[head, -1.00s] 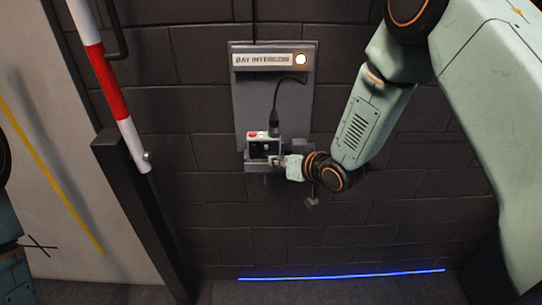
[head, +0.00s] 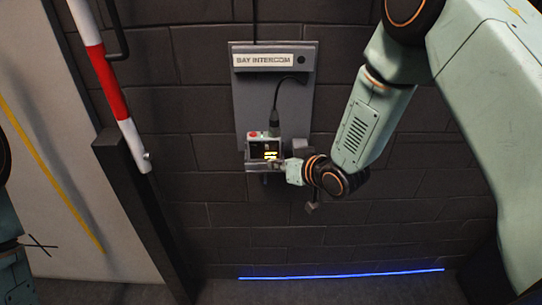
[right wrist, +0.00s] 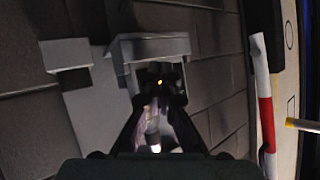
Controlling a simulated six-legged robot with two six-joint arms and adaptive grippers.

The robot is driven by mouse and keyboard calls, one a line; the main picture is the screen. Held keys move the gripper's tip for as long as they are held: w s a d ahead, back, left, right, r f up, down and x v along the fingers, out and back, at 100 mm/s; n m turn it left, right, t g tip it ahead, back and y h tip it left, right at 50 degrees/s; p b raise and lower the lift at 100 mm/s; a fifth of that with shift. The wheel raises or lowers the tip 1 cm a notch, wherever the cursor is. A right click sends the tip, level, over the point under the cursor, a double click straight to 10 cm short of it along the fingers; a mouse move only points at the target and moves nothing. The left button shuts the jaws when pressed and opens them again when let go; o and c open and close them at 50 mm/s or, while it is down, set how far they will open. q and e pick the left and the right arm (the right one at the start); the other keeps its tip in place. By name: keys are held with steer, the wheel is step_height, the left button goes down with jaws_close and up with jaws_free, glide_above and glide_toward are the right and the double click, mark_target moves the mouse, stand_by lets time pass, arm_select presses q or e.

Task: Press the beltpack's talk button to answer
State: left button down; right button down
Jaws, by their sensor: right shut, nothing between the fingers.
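The beltpack (head: 262,146) is a small dark box held in a grey bracket on the wall panel. It has a red button (head: 252,133) on top, a lit yellow display and a cable plugged in from above. Which of its controls is the talk button is not clear. My right gripper (head: 279,165) is shut and empty at the beltpack's lower right front; whether it touches is unclear. In the right wrist view its dark fingers (right wrist: 158,88) point at the bracket, with a small yellow light beyond their tips. My left gripper is out of view.
The grey panel (head: 243,100) carries a "BAY INTERCOM" sign (head: 264,60) and a dark lamp (head: 301,60). A red-and-white pole (head: 112,82) and dark post (head: 135,205) stand at left. A blue light strip (head: 340,274) runs along the wall's foot.

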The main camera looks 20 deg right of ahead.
steer(key=shift+s+a+p, duration=0.2)
steer(key=shift+s+a, duration=0.05)
steer(key=shift+s, duration=0.65)
steer(key=shift+s+a+p, duration=0.15)
steer(key=shift+s+a, duration=0.1)
steer(key=shift+s, duration=0.65)
steer(key=shift+s+a+p, duration=0.2)
steer(key=shift+s+a, duration=0.05)
steer(key=shift+s, duration=0.65)
steer(key=s+d+f+g+h+b, duration=0.1)
steer(key=s+d+f+g+b, duration=0.1)
steer(key=s+f, duration=0.7)
steer(key=s+d+f+m+g+h+b, duration=0.1)
steer(key=s+f+g+h+b, duration=0.1)
steer(key=s+f+g+b, duration=0.3)
steer(key=s+d+f+m+g+h+b, duration=0.1)
steer(key=s+d+f+g+b, duration=0.1)
steer(key=s+f, duration=1)
steer(key=s+g+b, duration=0.1)
steer(key=s+g, duration=0.1)
steer(key=s, duration=0.6)
steer(key=shift+s+d+f+b, duration=0.25)
steer(key=shift+d+f+b, duration=0.05)
steer(key=shift+f, duration=0.1)
